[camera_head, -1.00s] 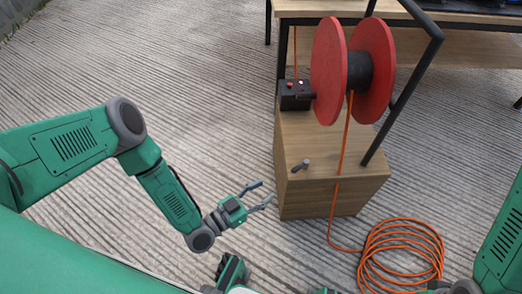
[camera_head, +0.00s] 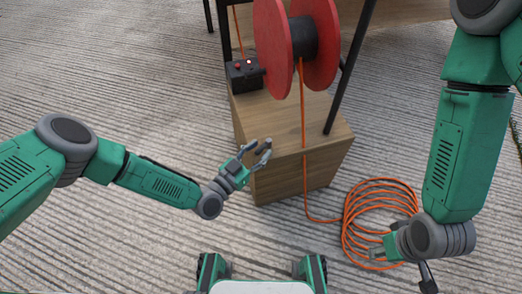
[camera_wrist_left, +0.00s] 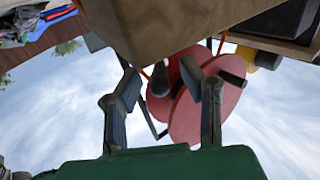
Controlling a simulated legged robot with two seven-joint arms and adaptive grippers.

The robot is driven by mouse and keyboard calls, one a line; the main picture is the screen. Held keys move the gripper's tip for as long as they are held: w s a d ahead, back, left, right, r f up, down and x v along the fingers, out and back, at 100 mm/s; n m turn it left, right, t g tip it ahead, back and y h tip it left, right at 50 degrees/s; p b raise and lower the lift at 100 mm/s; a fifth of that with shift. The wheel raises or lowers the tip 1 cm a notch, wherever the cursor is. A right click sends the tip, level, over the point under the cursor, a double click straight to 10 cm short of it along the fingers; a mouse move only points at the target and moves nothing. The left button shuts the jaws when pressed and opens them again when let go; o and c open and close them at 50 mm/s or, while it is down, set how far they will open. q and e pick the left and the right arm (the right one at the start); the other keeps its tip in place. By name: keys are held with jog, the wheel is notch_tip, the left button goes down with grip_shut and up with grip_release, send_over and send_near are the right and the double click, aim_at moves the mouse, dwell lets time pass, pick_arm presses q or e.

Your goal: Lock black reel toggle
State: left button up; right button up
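The black reel toggle (camera_wrist_left: 159,79) shows in the left wrist view as a dark rounded knob between my left fingers, below the wooden box in that picture. In the head view I cannot tell it apart from the fingers at the box's front left corner. My left gripper (camera_head: 256,152) is open there; it also shows in the left wrist view (camera_wrist_left: 160,98), with its fingers apart on both sides of the knob. I cannot tell whether either finger touches it. My right gripper (camera_head: 381,252) is over the coiled hose, its fingers unclear.
The red reel (camera_head: 269,45) stands above the wooden box (camera_head: 290,172), with a black control box (camera_head: 245,76) at its left. An orange hose (camera_head: 352,216) runs down to a coil on the floor. A dark slanted frame bar (camera_head: 350,68) rises at right. The floor at left is clear.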

pick_arm(q)
jog(key=shift+w+d, duration=0.35)
jog(key=shift+w, duration=0.05)
grip_shut()
